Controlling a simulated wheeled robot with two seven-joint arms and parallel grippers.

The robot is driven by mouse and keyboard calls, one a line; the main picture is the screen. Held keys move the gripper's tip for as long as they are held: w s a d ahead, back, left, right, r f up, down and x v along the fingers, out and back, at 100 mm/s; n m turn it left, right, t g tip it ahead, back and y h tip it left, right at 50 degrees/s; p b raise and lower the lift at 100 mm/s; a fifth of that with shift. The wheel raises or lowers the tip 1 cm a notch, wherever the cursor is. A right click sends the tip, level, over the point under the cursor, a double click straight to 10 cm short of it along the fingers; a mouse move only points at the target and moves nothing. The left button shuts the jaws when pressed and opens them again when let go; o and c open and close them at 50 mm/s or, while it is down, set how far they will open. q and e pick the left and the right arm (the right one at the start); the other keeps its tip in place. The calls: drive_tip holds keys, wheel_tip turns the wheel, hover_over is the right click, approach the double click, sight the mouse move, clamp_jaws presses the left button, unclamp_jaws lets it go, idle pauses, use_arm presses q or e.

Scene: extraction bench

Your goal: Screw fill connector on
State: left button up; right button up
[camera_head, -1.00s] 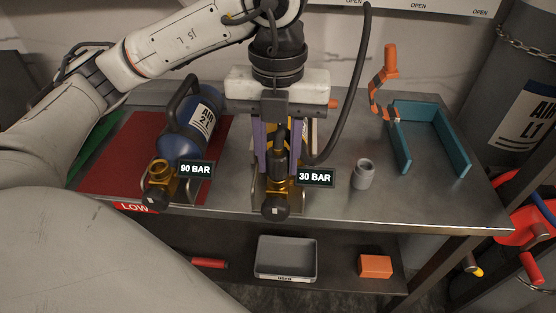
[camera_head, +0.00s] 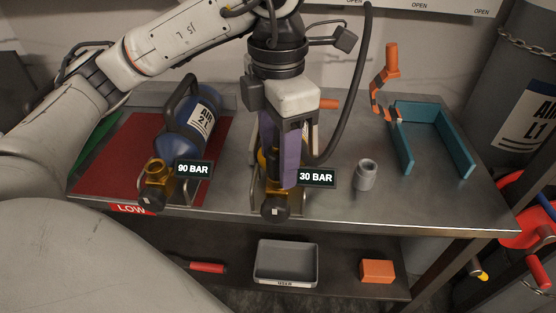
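My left gripper (camera_head: 289,158) points down over the brass valve (camera_head: 268,187) of the cylinder tagged 30 BAR. Its purple fingers are seen nearly edge-on, one in front of the other, so the gap between them is hidden. The fill connector at the end of the black hose (camera_head: 345,110) is hidden behind the fingers, and I cannot tell how it sits on the valve. The valve's black knob (camera_head: 275,206) shows below. A blue AIR 2L cylinder (camera_head: 188,130) with an uncovered brass valve (camera_head: 156,172), tagged 90 BAR, lies to the left. My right gripper is out of view.
A grey cap-like cylinder (camera_head: 366,174) stands on the metal bench (camera_head: 340,207), right of the gripper. An orange-handled tool (camera_head: 388,80) and a teal bracket (camera_head: 455,150) are farther right. A grey tray (camera_head: 286,283) and an orange block (camera_head: 377,271) lie on the lower shelf.

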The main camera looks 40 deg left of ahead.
use_arm(q)
drive_tip(key=n+p, duration=0.1)
drive_tip(key=n, duration=0.4)
drive_tip(key=shift+r, duration=0.1)
drive_tip(key=n, duration=0.4)
drive_tip(key=shift+n+p, duration=0.35)
drive_tip(key=shift+n, duration=1.15)
